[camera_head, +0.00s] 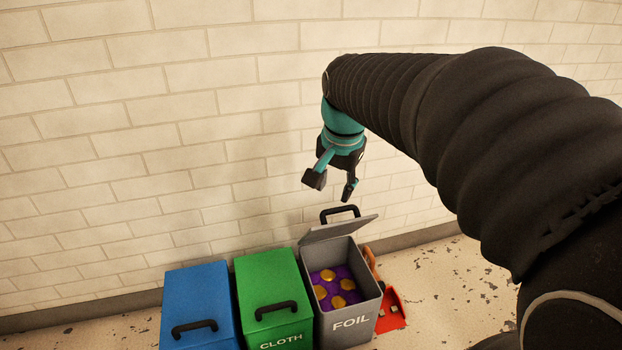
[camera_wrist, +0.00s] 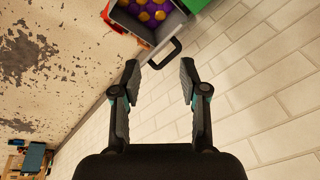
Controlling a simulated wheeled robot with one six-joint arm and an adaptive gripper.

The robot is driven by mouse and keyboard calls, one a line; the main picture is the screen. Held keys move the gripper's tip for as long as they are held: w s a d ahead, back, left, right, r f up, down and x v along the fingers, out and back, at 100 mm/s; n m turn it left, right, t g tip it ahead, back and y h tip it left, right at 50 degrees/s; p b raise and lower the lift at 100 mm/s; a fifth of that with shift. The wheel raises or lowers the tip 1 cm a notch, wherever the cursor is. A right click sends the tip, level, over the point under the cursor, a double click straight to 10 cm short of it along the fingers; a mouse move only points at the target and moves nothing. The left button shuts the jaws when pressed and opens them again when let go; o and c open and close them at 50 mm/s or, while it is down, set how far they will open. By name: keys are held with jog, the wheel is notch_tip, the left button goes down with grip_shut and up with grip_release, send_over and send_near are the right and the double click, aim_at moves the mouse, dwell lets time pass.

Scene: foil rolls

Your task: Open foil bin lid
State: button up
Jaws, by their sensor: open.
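The grey foil bin (camera_head: 348,324) stands at the right end of a row of bins in the head view, with FOIL written on its front. Its grey lid (camera_head: 338,229) is raised and tilted up at the back, with a black handle (camera_head: 340,213) on it. Purple and gold contents (camera_head: 337,288) show inside. My gripper (camera_head: 331,187) is open and empty above the lid, apart from the handle. In the wrist view, my open gripper (camera_wrist: 158,80) has the bin (camera_wrist: 176,24) and the lid handle (camera_wrist: 165,54) beyond its fingertips.
A green bin (camera_head: 272,275) marked CLOTH and a blue bin (camera_head: 197,290) stand to the left, both lids shut. A red dustpan-like object (camera_head: 392,312) lies right of the foil bin. A brick wall (camera_head: 150,150) rises behind. Speckled floor (camera_head: 440,285) is clear at right.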

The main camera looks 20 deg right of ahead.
jog(key=w+d+f+m+g, duration=0.15)
jog(key=w+d+m, duration=0.25)
jog(key=w, duration=0.5)
jog(key=m+g, duration=0.1)
jog(key=m, duration=0.4)
send_near(339, 208)
jog(key=f, duration=0.6)
jog(key=f+b, duration=0.1)
jog(key=f, duration=0.2)
jog(key=shift+w+d, duration=0.15)
jog(key=shift+w, duration=0.1)
grip_shut()
jog(key=shift+r, duration=0.1)
